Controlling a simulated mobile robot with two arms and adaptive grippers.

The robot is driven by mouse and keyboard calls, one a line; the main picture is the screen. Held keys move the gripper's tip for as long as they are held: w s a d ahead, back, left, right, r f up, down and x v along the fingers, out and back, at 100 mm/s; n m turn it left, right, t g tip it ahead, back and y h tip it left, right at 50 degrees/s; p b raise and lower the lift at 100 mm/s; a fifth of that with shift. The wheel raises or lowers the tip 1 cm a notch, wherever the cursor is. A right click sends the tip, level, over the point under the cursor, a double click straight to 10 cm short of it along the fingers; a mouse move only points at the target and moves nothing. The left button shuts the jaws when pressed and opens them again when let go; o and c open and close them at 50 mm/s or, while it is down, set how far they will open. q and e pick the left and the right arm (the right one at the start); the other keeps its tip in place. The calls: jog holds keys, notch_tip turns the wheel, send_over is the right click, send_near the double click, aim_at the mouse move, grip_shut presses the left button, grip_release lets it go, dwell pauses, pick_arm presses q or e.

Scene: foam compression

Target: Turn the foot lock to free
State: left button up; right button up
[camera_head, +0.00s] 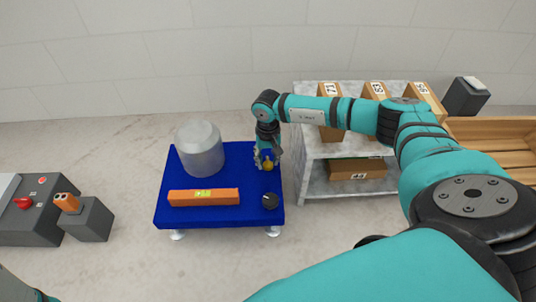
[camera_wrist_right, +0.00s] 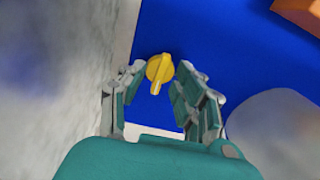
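The foot lock is a yellow knob (camera_head: 268,164) near the right edge of the blue platform (camera_head: 240,215). In the right wrist view the knob (camera_wrist_right: 159,70) shows a round disc with a narrow handle pointing toward the bottom of the picture. My right gripper (camera_head: 266,160) reaches down over it from above. In the wrist view the gripper (camera_wrist_right: 160,72) is open, with the knob between its fingertips. A small gap shows on each side of the knob. My left gripper is not in view; only a bit of my left arm shows at the lower left corner.
A shelf with boxes (camera_head: 358,168) stands close at right. Grey consoles (camera_head: 85,222) stand at left, with clear floor between.

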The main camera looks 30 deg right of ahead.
aim_at(268, 162)
jog(key=shift+r, duration=0.15)
notch_tip(268, 162, up, 12)
dwell(0.4)
jog(key=shift+a, duration=0.1)
dwell(0.3)
